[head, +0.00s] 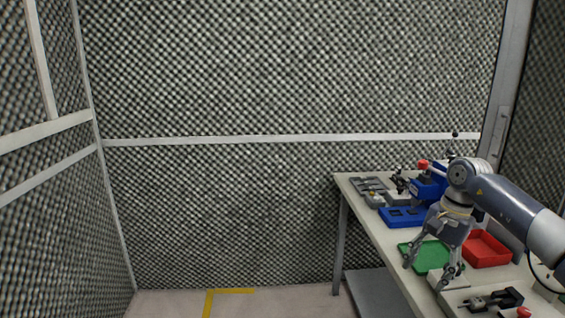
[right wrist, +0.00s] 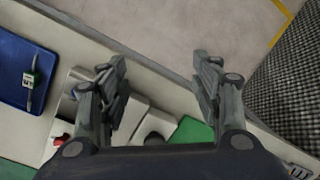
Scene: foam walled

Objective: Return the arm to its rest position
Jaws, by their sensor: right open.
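My right arm (head: 520,215) reaches in from the right edge of the head view, over the workbench (head: 372,222). My right gripper (head: 425,276) hangs fingers down above the green tray (head: 428,254) and a white block. Its two fingers are spread wide, with nothing between them. In the right wrist view the open gripper (right wrist: 158,64) is also empty, with the bench edge and floor beyond its fingers. My left gripper is in no view.
A blue tray (head: 398,217), a red bin (head: 488,262) and a blue device with a red knob (head: 424,164) stand near the arm. A black clamp (head: 490,301) is at the front. Floor left of the bench is clear, with a yellow marking (head: 232,291). Foam walls enclose the place.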

